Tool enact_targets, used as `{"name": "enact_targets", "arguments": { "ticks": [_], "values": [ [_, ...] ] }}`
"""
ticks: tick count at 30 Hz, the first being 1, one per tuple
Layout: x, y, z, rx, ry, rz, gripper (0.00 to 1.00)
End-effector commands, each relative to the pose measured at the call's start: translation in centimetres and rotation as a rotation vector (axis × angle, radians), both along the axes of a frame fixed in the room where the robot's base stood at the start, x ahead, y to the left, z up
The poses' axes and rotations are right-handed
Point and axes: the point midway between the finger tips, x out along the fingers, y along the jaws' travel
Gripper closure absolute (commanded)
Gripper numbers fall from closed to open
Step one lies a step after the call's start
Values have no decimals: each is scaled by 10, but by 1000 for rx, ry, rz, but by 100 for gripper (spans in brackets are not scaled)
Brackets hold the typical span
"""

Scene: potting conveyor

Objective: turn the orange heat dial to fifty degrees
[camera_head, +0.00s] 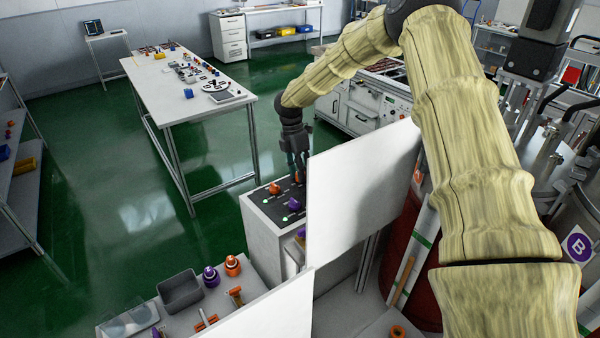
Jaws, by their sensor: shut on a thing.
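My gripper (298,172) points down at the dark top panel (265,197) of a white control box. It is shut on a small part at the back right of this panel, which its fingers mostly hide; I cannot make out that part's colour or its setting. An orange knob (274,188) stands on the panel just left of the fingers, seemingly apart from them. A purple knob (293,204) stands nearer the front. The scale marks are too small to read.
A white upright board (360,190) stands close on the right of my gripper and hides part of the box. In front, a bench holds a grey bin (180,291), a purple piece (211,276) and an orange piece (232,265). Green floor is free at the left.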

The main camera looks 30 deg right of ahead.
Motion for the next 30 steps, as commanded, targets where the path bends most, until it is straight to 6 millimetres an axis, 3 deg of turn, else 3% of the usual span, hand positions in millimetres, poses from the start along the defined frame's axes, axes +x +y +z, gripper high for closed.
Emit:
{"name": "enact_targets", "arguments": {
  "ticks": [30],
  "values": [
    [-2, -1, -1, -156, -22, -937, 91]
  ]
}}
